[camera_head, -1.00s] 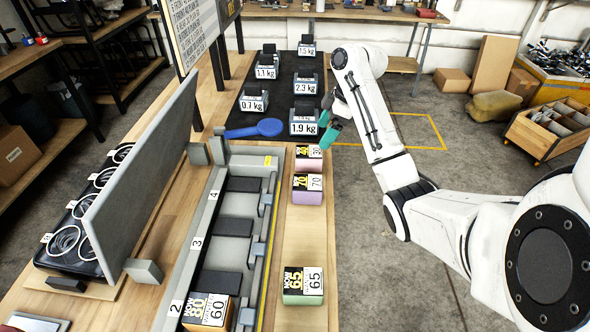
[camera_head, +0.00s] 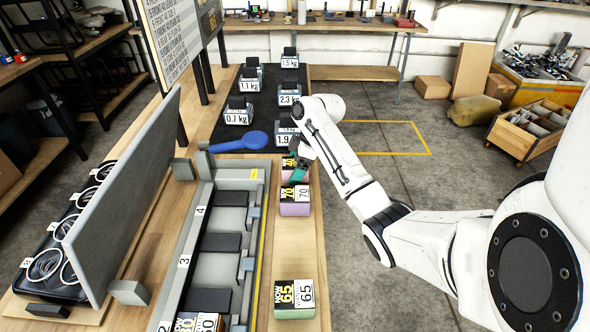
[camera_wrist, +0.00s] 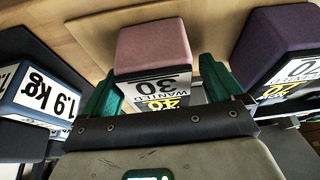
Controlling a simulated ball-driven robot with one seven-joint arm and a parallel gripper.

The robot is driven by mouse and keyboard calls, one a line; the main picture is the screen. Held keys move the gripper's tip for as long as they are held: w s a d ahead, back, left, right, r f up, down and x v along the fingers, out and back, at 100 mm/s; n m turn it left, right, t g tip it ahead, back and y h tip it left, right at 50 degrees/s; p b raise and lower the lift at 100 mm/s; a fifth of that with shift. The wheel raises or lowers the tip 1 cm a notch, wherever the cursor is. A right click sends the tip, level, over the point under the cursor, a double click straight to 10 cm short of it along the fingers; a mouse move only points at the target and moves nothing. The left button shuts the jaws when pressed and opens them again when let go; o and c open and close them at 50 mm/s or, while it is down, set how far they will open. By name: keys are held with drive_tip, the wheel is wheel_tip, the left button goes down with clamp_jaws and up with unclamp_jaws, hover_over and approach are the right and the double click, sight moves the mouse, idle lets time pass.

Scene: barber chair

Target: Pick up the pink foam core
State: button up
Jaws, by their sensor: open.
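The pink foam core (camera_wrist: 158,52) is a block with a label reading 40 and "wanted 30". In the wrist view it stands between the two green fingers of my gripper (camera_wrist: 160,72), one on each side. I cannot tell whether either finger touches it. In the head view the core (camera_head: 289,163) is at the far end of the wooden strip, partly hidden by my gripper (camera_head: 297,168). My gripper is open.
The purple block (camera_head: 295,209) stands close to the pink one, nearer the camera; a green block (camera_head: 294,313) is further front. The grey slotted rack (camera_head: 221,260) runs along the left. The blue paddle (camera_head: 238,142) and several weight-labelled blocks lie beyond.

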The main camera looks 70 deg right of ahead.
drive_tip(key=c, duration=1.1)
drive_tip(key=shift+r, duration=0.15)
drive_tip(key=shift+r, duration=0.55)
drive_tip(key=s+a+r+p, duration=0.1)
drive_tip(key=s+r+p, duration=0.1)
drive_tip(key=s+r, duration=0.2)
drive_tip(key=s+a+r+p, duration=0.2)
drive_tip(key=s+r+p, duration=0.1)
drive_tip(key=s, duration=0.1)
drive_tip(key=s+a+r+p, duration=0.1)
drive_tip(key=s+r+p, duration=0.1)
drive_tip(key=s+r, duration=0.2)
drive_tip(key=shift+s+a+r+p, duration=0.2)
drive_tip(key=shift+s+r+p, duration=0.15)
drive_tip(key=shift+s, duration=0.25)
